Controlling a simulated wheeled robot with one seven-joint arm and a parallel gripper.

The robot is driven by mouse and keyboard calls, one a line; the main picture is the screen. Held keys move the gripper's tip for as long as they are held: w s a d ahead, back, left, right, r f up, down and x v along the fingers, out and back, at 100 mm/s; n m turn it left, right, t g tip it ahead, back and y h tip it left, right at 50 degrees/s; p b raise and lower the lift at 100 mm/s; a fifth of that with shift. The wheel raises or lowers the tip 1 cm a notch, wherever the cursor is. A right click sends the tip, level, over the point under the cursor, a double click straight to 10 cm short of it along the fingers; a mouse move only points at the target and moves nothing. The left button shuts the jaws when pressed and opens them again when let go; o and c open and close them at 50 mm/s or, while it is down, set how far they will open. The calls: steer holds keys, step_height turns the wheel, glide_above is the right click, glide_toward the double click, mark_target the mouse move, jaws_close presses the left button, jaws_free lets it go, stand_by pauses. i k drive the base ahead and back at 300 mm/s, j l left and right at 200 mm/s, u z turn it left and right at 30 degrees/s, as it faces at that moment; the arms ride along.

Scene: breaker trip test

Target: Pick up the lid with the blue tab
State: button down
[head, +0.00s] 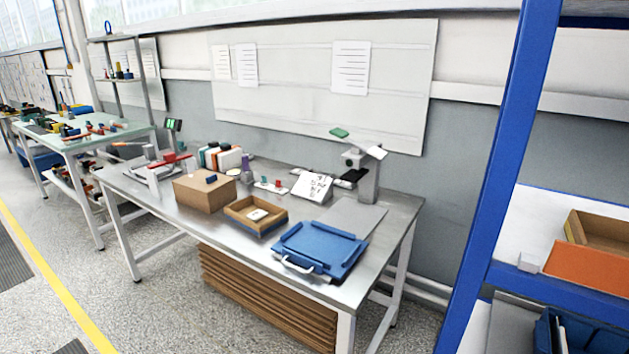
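A brown box (203,194) stands on the metal workbench (232,233), left of its middle. A small dark blue piece (211,179) shows on its top; this may be the blue tab, but it is too small to be sure. I cannot tell whether the box top is a separate lid. To its right is an open brown tray (277,224) with a pale item (257,215) inside. A blue tray-like piece (320,247) with a pale handle lies near the bench's front right edge. My gripper is not in view.
A grey device (367,184) and a tilted printed card (312,187) stand at the back right. A flat grey sheet (352,217) lies beside the blue piece. Blue shelving (502,165) rises at right. Floor (160,300) in front is clear at left.

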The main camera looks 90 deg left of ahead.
mark_target(206, 191)
steer(key=u, duration=3.6)
